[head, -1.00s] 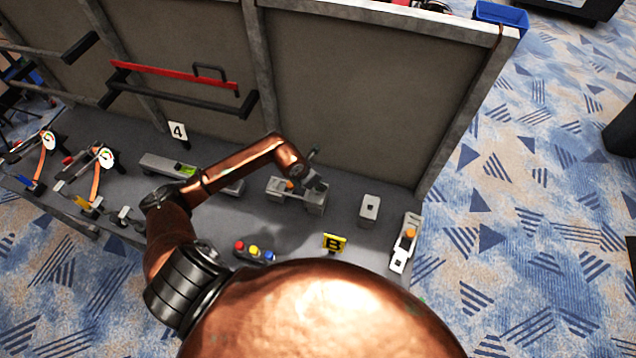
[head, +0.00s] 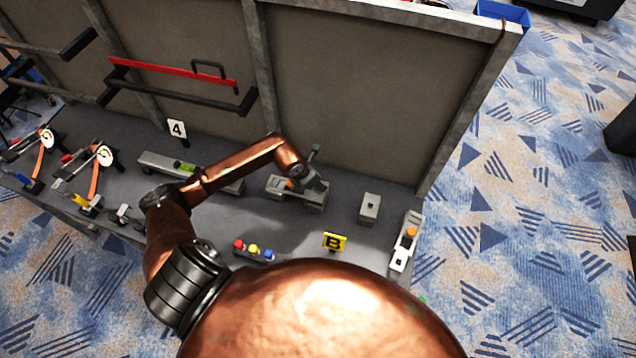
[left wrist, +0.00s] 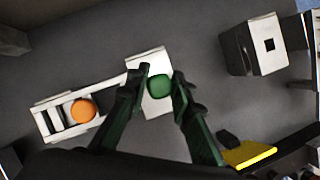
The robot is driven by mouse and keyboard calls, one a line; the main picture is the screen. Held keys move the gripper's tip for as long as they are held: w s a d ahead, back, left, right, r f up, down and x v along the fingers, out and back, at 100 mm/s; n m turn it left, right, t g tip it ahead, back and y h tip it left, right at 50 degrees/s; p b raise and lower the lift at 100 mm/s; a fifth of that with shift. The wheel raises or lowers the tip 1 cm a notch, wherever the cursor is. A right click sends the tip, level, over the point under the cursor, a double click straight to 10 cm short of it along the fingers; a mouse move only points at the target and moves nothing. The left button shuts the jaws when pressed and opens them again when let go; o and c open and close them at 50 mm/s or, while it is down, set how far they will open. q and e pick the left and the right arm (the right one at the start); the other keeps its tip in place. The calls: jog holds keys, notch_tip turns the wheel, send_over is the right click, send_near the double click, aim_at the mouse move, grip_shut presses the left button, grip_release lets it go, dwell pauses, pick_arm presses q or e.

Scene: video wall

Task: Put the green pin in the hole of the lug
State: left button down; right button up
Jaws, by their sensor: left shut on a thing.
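The green pin (left wrist: 159,88) shows as a rounded green end between the fingers of my left gripper (left wrist: 161,74) in the left wrist view. The fingers are shut on it. The pin is over the pale end block of a grey fixture (left wrist: 134,63) with an orange knob (left wrist: 83,111). I cannot tell whether the pin is above the block or in it, and no hole shows under it. In the head view my left gripper (head: 316,184) is at the right end of this fixture (head: 281,193). My right gripper is not in view.
A grey block with a square hole (head: 369,208) stands to the right, also in the left wrist view (left wrist: 262,45). Beyond it is a pale fixture with an orange knob (head: 404,248). A tall panel (head: 360,90) rises behind.

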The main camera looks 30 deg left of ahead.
pick_arm(q)
jog(key=shift+f, duration=0.35)
jog(key=c, duration=1.6)
grip_release()
jog(key=shift+o, duration=0.3)
jog(key=o, duration=0.4)
jog(key=shift+r, duration=0.2)
jog(key=shift+r+p, duration=1.85)
jog(key=shift+r, duration=1.5)
